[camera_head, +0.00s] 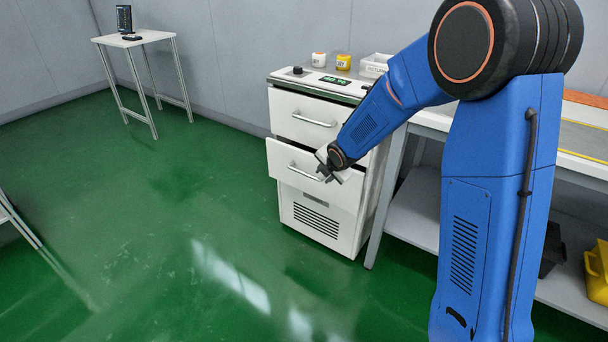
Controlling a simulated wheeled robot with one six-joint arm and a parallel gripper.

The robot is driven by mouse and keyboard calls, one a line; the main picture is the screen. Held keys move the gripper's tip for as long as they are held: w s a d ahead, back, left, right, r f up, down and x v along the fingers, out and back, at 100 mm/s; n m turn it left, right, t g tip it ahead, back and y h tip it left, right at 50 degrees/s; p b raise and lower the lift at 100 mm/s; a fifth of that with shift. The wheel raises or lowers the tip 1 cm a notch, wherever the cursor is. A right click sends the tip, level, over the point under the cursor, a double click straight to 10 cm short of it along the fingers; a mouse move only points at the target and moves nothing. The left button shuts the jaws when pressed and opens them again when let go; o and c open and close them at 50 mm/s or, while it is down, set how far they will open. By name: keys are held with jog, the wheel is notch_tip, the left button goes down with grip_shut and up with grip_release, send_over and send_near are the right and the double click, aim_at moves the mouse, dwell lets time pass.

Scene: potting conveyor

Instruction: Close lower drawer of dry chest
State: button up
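The dry chest (318,229) is a white cabinet on the green floor in the middle of the view. Its upper drawer (300,108) has a bar handle and looks flush. Its lower drawer (285,182) stands out a little from the cabinet front, with its own bar handle (303,172). My gripper (325,174) is at the right end of the lower drawer's handle, close to the drawer front. The fingers are small and partly hidden here, so I cannot tell whether they are open or touch the handle.
A workbench (420,207) with a lower shelf adjoins the chest on the right. Jars (343,62) and a white bin (377,64) stand behind the chest top. A small table (135,39) stands at the back left.

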jog(key=shift+d+f+m+t+y, duration=0.25)
jog(key=shift+f+m+t+y, duration=0.35)
jog(key=shift+f, duration=0.45)
jog(key=t+y, duration=0.6)
jog(key=t, duration=0.2)
send_near(304, 174)
jog(key=shift+n, duration=0.3)
jog(key=x, duration=1)
jog(key=shift+w+a+f, duration=0.1)
jog(key=shift+w+f, duration=0.1)
jog(key=shift+w, duration=0.2)
jog(key=shift+c, duration=0.5)
grip_shut()
